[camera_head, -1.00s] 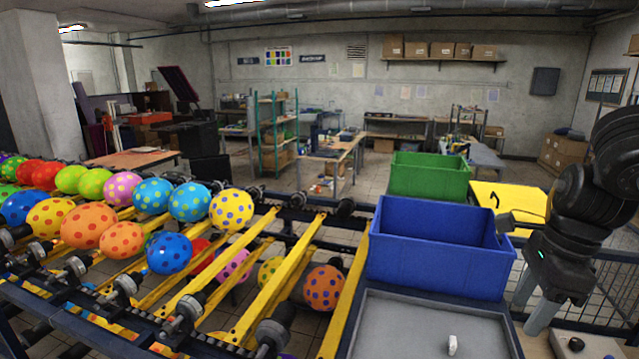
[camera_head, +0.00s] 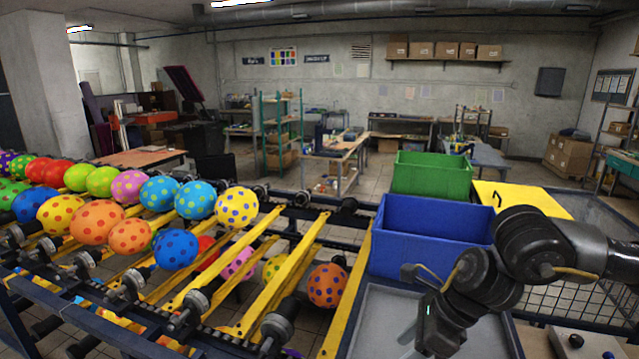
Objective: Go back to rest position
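My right arm comes in from the right edge, and its black wrist hangs over the front right of the grey tray. My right gripper (camera_head: 411,345) points down over the grey tray (camera_head: 378,318); one grey finger shows, and the rest is hidden behind the wrist or cut off below. Whether it is open or shut does not show. My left gripper is not in view. The blue bin (camera_head: 415,232) stands behind the tray, partly covered by my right arm. The green bin (camera_head: 431,176) stands behind it.
A yellow panel (camera_head: 545,204) lies right of the bins. A wire-mesh fence (camera_head: 575,300) and a panel with a black knob (camera_head: 575,341) are at the lower right.

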